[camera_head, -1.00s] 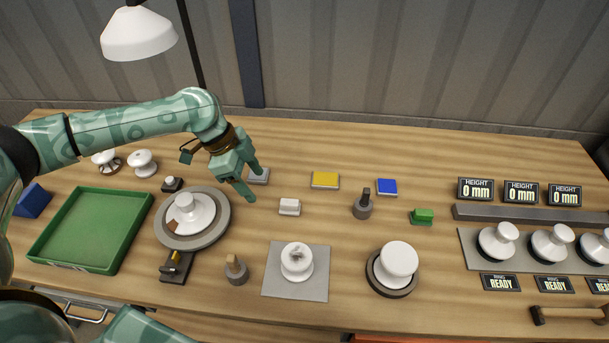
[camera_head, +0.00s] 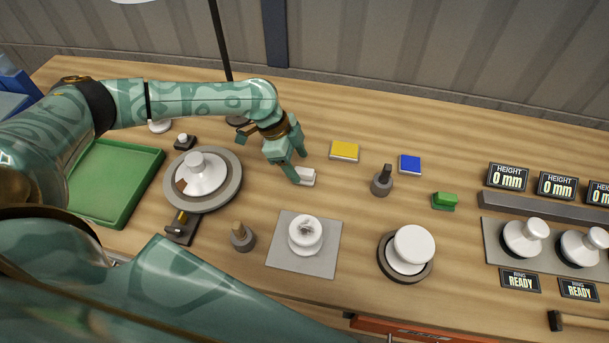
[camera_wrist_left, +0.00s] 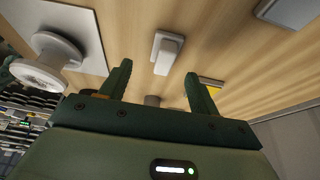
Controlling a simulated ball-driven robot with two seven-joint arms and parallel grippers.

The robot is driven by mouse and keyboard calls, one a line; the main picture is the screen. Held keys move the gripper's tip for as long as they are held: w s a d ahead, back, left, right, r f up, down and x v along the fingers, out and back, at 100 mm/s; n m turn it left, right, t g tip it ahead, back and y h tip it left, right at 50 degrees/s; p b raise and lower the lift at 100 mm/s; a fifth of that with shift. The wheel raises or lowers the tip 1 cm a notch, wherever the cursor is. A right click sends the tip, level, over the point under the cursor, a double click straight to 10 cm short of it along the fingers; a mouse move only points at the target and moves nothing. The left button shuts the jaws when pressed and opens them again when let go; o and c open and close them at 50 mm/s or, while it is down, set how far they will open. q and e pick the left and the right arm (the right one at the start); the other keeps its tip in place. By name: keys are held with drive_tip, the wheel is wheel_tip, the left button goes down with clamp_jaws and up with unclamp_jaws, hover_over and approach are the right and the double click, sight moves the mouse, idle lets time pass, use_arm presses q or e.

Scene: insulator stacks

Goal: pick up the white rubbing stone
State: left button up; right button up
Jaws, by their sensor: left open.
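The white rubbing stone (camera_head: 307,177) is a small pale block lying on the wooden bench, right of the round turntable. In the head view my left gripper (camera_head: 298,165) is just above and beside it, and a finger hides part of its left side. In the left wrist view the stone (camera_wrist_left: 167,54) is ahead of the open fingers (camera_wrist_left: 158,72), roughly in line with the gap between them. The jaws are empty, with the stone apart from the fingertips in that view. My right gripper is not in view.
A yellow block (camera_head: 344,151) and a blue block (camera_head: 410,164) lie to the right, with a dark holder (camera_head: 382,182) near them. A white insulator on a grey plate (camera_head: 275,252) stands in front. The turntable (camera_head: 233,177) is left. Bare bench surrounds the stone's right side.

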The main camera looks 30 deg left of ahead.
sight(304, 170)
use_arm(q)
drive_tip(key=x, duration=0.3)
drive_tip(key=b+x, duration=0.1)
drive_tip(key=x, duration=0.1)
drive_tip(key=shift+w+a, duration=0.15)
drive_tip(key=shift+w, duration=0.15)
drive_tip(key=shift+s, duration=0.1)
drive_tip(key=shift+c, duration=1)
drive_tip(key=c, duration=1)
drive_tip(key=shift+o, duration=0.2)
drive_tip(key=shift+r, duration=0.2)
